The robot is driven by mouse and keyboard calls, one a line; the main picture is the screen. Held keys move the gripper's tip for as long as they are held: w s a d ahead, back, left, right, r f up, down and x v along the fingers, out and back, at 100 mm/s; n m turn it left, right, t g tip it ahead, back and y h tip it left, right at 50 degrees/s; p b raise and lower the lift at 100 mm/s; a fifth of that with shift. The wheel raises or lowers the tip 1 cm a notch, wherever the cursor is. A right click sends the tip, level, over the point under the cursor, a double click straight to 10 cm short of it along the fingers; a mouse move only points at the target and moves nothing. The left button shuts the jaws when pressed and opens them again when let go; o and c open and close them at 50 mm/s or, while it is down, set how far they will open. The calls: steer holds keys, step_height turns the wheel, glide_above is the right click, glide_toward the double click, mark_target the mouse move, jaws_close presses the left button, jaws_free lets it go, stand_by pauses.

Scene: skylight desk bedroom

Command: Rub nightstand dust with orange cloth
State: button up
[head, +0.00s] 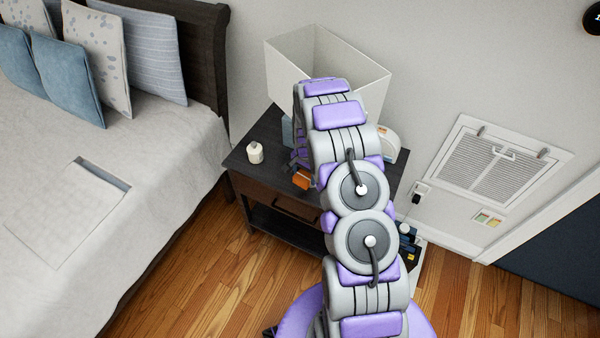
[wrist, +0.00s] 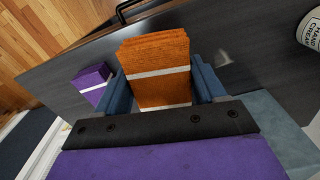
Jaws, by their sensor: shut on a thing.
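The orange cloth (wrist: 155,55) is a folded block with a white band, held between the blue fingers of my gripper (wrist: 163,90). The cloth (head: 302,180) also shows in the head view, near the nightstand's front edge. My gripper is shut on it and is mostly hidden behind my arm there. The nightstand (head: 240,168) is dark wood, with a drawer and a lower shelf. Its dark top (wrist: 250,60) shows around the cloth in the wrist view. I cannot tell whether the cloth touches the top.
A white hand cream jar (head: 255,153) stands on the nightstand's left; it also shows in the wrist view (wrist: 311,32). A purple block with a white band (wrist: 92,80) is left of the cloth. The bed (head: 150,160) is left.

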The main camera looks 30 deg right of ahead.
steer(key=d+f, duration=0.2)
steer(key=shift+f+b, duration=0.35)
steer(key=shift+f, duration=0.05)
steer(key=shift+a+f+b, duration=0.3)
steer(key=shift+a+f, duration=0.9)
steer(key=shift+a, duration=0.2)
steer(key=shift+d+f, duration=0.15)
steer(key=shift+d, duration=1)
steer(key=shift+a, duration=1)
steer(key=shift+d+f, duration=0.5)
steer(key=shift+d, duration=0.35)
steer(key=shift+a+f, duration=0.15)
steer(key=shift+a, duration=0.45)
steer(key=shift+a+f, duration=0.1)
steer(key=shift+f, duration=0.05)
